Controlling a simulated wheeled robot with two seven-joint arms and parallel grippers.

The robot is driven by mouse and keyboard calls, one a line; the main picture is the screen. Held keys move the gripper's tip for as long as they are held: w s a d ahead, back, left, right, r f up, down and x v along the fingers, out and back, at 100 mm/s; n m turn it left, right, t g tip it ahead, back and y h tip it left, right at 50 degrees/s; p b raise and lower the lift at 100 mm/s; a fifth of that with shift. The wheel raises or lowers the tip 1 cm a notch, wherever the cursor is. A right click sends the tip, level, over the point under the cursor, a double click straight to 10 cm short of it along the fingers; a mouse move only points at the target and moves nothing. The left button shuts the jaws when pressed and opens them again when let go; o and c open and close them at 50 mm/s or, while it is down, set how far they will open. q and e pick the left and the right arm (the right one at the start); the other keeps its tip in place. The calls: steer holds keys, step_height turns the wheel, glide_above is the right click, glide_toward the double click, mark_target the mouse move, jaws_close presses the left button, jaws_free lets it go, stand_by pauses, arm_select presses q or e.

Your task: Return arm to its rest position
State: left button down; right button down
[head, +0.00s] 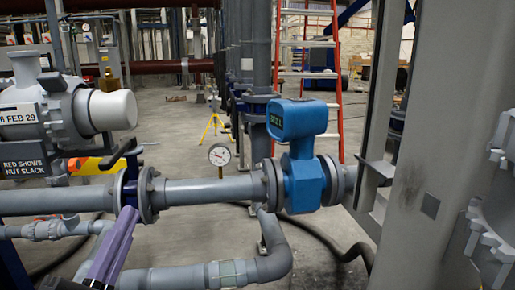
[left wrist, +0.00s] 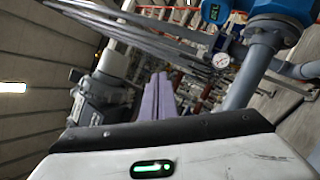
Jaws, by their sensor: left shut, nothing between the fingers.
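My left gripper (head: 127,213) shows at the lower left of the head view as two long purple fingers pressed together, pointing up and away. It is empty. Its tips overlap in the picture the dark blue valve (head: 130,183) on the grey horizontal pipe (head: 205,191); I cannot tell whether they touch. In the left wrist view the shut purple fingers (left wrist: 158,82) stand upright in the middle, with nothing between them. The rest of the left arm is mostly out of the head view. My right gripper is not in view.
A blue flow meter (head: 302,168) sits on the pipe, with a round gauge (head: 219,155) left of it. A thinner pipe (head: 40,230) runs low. Open floor lies behind.

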arm_select(q)
steer(key=s+d+f+m+g+h, duration=0.1)
steer(key=d+f+m+g, duration=0.25)
steer(key=f+m, duration=0.65)
steer(key=s+d+f+m+g+h, duration=0.25)
steer(key=f+m+g, duration=0.2)
steer(key=f, duration=1.15)
steer(key=s+f+m+g+y, duration=0.1)
steer(key=s+f+m+g, duration=0.2)
steer(key=s+f, duration=0.4)
steer(key=s+f+m+g+y, duration=0.2)
steer(key=s+f+m+g, duration=0.2)
steer(key=f, duration=1)
steer(key=s+m, duration=0.2)
steer(key=s, duration=0.1)
steer(key=shift+d+f, duration=0.3)
steer(key=shift+d, duration=0.1)
